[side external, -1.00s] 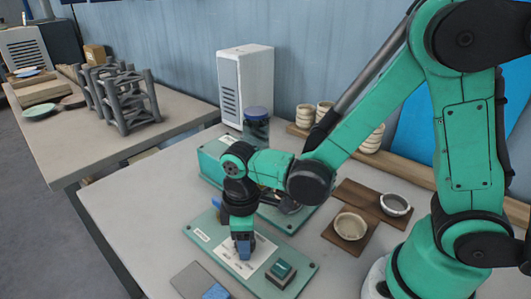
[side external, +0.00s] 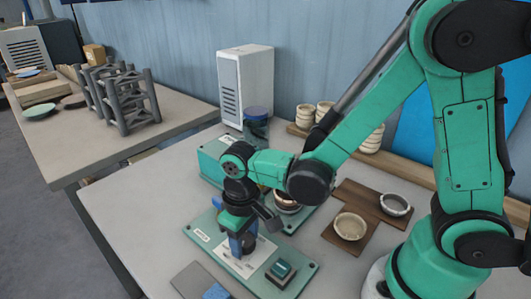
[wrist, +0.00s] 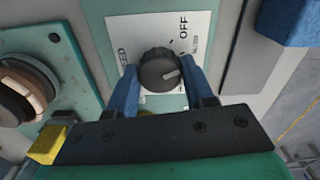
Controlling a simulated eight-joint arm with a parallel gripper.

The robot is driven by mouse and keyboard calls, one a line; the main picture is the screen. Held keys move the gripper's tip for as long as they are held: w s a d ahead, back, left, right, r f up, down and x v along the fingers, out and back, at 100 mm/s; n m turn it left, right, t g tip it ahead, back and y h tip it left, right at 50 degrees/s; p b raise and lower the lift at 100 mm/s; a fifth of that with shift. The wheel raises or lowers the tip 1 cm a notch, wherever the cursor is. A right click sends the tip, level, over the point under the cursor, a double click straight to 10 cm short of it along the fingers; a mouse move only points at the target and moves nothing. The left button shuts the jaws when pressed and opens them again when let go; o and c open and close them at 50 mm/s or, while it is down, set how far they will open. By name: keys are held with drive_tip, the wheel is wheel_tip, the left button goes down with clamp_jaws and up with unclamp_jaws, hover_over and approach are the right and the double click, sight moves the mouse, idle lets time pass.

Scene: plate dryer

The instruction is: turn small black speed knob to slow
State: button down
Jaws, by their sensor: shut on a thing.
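The small black speed knob (wrist: 158,70) stands on a white label (wrist: 180,28) printed with "SPEED" and "OFF". A pale pointer mark on its top faces the right finger in the wrist view. My gripper (wrist: 161,82) has its two blue fingers against opposite sides of the knob, shut on it. In the side view my gripper (side external: 243,246) points down over the white label of the green control panel (side external: 205,236), and the knob is mostly hidden by the fingers.
A green rocker switch (side external: 281,269) sits on the panel's right part, close to my gripper. Behind is a green machine (side external: 212,160) holding a round brown and white piece (side external: 287,201). Bowls (side external: 350,226) on brown boards stand to the right.

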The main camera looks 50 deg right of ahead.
sight(245, 239)
idle(0.3)
drive_tip(key=shift+c, duration=1.7)
unclamp_jaws()
drive_tip(key=shift+r, duration=0.15)
drive_tip(key=shift+r, duration=2.65)
drive_tip(key=d+r+m+t, duration=0.1)
drive_tip(key=d+r+t, duration=0.5)
drive_tip(key=d+t, duration=0.1)
drive_tip(key=shift+s+d+r, duration=0.25)
drive_tip(key=shift+s+d, duration=0.15)
drive_tip(key=shift+d, duration=0.35)
